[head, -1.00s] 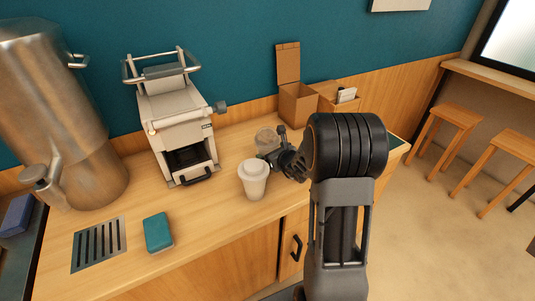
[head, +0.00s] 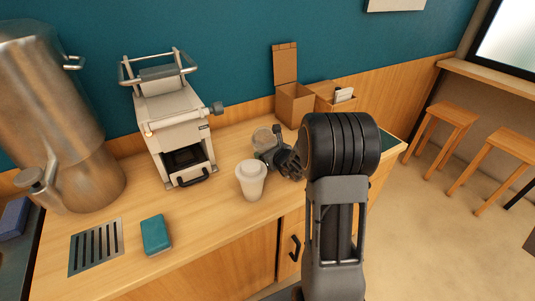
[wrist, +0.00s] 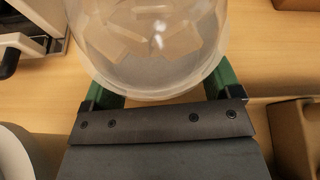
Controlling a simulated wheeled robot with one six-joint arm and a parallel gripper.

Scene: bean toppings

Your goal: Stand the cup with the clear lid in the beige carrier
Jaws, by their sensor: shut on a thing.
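The cup with the clear lid (head: 262,139) stands on the wooden counter, partly hidden by my gripper (head: 268,148) in the head view. In the wrist view its clear dome lid (wrist: 150,50) fills the top middle, with pale pieces showing through. My gripper's green fingers (wrist: 160,88) lie on either side of the cup, shut on it. A tan cardboard-like thing (wrist: 296,135) at the lower right of the wrist view may be the beige carrier; I cannot tell. In the head view my arm hides that area.
An open brown box (head: 294,106) and a holder with cards (head: 327,104) stand behind, by the wall. A grey machine (head: 181,135) stands left. A teal block (head: 156,234) lies front left.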

